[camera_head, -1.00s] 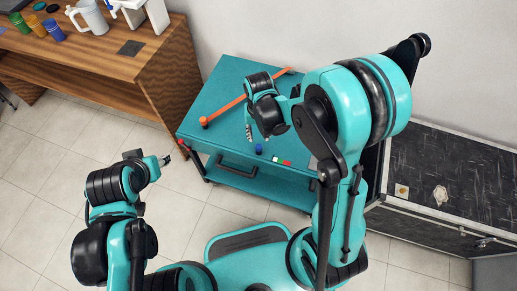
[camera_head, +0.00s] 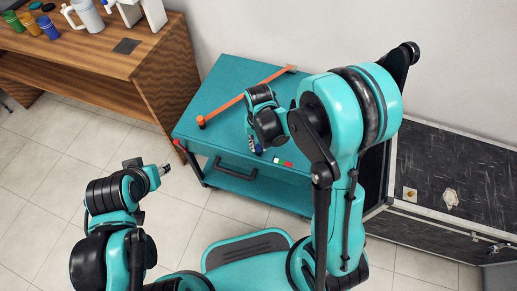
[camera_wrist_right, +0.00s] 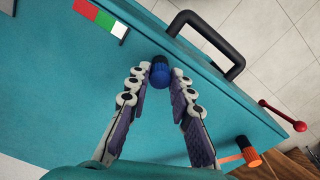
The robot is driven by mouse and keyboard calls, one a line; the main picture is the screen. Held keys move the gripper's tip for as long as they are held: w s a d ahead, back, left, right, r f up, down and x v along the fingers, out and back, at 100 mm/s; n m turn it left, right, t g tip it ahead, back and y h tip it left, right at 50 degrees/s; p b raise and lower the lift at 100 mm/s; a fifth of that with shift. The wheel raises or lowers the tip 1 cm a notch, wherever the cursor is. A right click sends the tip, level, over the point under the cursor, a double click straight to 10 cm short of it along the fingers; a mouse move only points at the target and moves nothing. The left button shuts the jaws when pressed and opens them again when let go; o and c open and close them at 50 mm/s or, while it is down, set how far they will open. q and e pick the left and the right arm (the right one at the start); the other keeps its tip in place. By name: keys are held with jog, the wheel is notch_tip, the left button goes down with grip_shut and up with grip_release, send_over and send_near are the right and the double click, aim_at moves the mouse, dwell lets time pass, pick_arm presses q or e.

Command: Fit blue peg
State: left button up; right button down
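The blue peg (camera_wrist_right: 160,74) is a short, ribbed cylinder near the front edge of the teal cart top (camera_wrist_right: 60,100). In the head view, the peg is mostly hidden by my right gripper (camera_head: 256,147). In the right wrist view, my right gripper (camera_wrist_right: 161,72) is open, with its fingertips on either side of the peg. I cannot tell whether either finger touches it. My left gripper (camera_head: 165,170) hangs over the floor left of the cart, away from the peg. It is too small to tell whether it is open.
A red, green and white strip (camera_wrist_right: 101,16) lies beside the peg. An orange bar (camera_head: 243,95) with an orange knob (camera_wrist_right: 248,155) crosses the cart. A black handle (camera_wrist_right: 212,38) juts from the cart's front. A wooden desk (camera_head: 100,52) and black case (camera_head: 450,170) flank it.

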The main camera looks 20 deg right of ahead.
aim_at(259, 146)
jog(key=shift+r, duration=0.1)
notch_tip(259, 146, up, 6)
jog(key=p, duration=0.4)
jog(key=shift+f, duration=0.35)
